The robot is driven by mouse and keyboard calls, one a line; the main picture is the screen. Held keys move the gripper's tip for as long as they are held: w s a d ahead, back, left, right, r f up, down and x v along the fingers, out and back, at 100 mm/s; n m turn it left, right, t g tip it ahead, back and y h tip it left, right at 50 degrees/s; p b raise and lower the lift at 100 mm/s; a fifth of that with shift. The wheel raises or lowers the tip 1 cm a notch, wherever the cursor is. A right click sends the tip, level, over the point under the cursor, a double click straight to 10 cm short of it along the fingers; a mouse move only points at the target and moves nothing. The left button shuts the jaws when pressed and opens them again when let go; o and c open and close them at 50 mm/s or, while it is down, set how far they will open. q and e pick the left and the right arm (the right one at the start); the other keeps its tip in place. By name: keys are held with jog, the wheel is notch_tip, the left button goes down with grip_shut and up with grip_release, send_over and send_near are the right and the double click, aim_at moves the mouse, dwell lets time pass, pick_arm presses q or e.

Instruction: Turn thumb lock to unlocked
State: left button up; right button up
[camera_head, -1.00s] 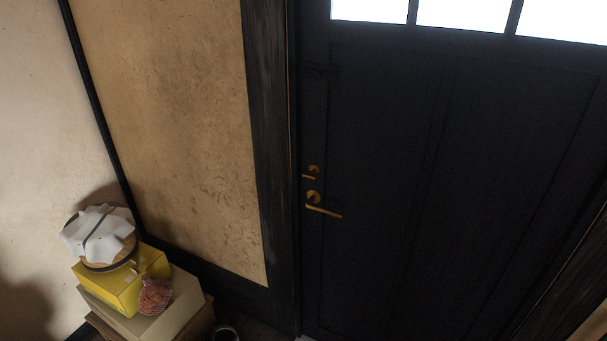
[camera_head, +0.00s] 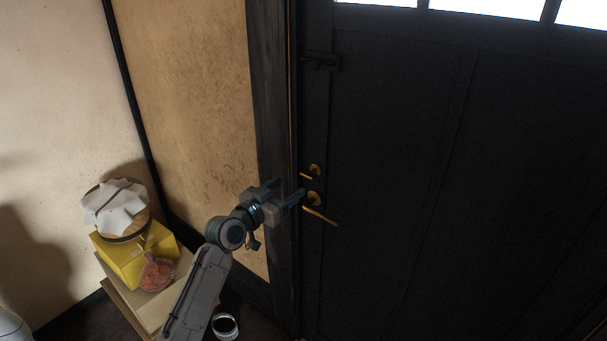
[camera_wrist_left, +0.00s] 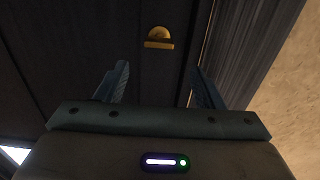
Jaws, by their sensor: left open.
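The thumb lock (camera_head: 314,170) is a small brass round plate with a short bar, on the dark door above the brass lever handle (camera_head: 319,212). A brass half-round plate with a crosswise bar, seemingly the thumb lock (camera_wrist_left: 159,38), shows ahead of the fingers in the left wrist view. My left gripper (camera_head: 286,192) is beside the door frame, left of and slightly below the lock, near the handle's base. Its fingers (camera_wrist_left: 158,83) are apart with nothing between them; they look short of the lock. My right gripper is not in view.
The dark door (camera_head: 400,150) fills the right side, with its dark post (camera_head: 272,90) to the left. A yellow box (camera_head: 130,262) with a cloth-covered round item (camera_head: 115,208) on it stands lower left. A small dark container (camera_head: 225,325) is on the floor.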

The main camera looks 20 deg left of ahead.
aim_at(306, 176)
pick_arm(q)
jog(key=p+x, duration=0.1)
jog(key=x, duration=0.7)
jog(key=shift+w+d+f, duration=0.1)
jog(key=shift+w+d, duration=0.1)
